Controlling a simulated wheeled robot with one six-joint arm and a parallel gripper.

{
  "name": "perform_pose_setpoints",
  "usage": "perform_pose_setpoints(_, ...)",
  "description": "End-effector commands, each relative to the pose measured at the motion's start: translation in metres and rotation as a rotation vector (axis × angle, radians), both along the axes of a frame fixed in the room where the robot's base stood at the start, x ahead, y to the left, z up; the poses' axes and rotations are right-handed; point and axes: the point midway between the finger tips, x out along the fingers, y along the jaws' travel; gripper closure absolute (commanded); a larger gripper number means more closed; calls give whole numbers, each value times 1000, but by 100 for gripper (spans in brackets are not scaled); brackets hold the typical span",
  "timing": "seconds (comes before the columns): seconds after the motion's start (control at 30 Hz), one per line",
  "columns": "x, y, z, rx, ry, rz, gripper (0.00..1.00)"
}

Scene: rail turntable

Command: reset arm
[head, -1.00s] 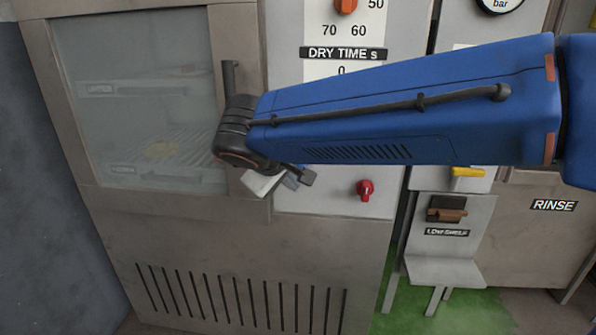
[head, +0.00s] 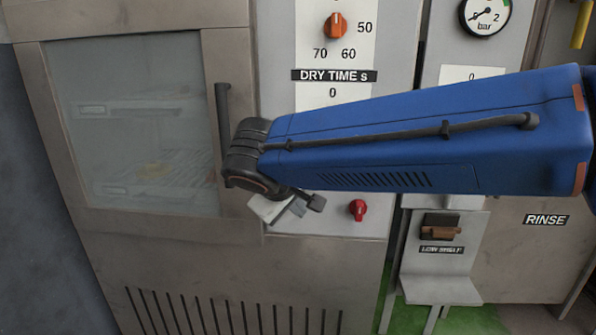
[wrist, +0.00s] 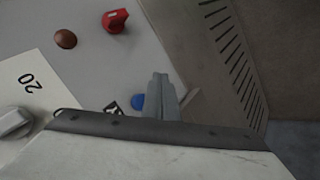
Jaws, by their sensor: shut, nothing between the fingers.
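My gripper (wrist: 162,92) shows in the wrist view as two grey fingers pressed together, shut and empty. They point toward the lower part of a grey control panel and are apart from its knobs as far as I can tell. In the head view my blue arm reaches leftward across the panel, and its black wrist hides the lower end of the door handle (head: 222,110). Only a small part of the gripper shows below the wrist there, and its fingertips are hard to make out.
A glass-door cabinet (head: 225,70) stands at left. The red knob (head: 358,209) is on the panel right of the wrist; it also shows in the wrist view (wrist: 115,20). An orange dial (head: 335,26) is above my arm. A low shelf (head: 440,290) juts out at right.

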Motion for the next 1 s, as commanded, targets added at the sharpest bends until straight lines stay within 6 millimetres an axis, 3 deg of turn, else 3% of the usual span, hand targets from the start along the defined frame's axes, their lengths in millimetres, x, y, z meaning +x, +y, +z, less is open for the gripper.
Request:
perform_pose_setpoints(0.2,-11,-88,-15,64,83,-111,100)
perform_pose_setpoints(0.5,-52,-186,-44,183,180,-252,100)
perform_pose_setpoints(0.7,-88,-234,-65,278,220,-340,100)
perform_pose_setpoints(1.0,-146,-281,-98,437,240,-465,100)
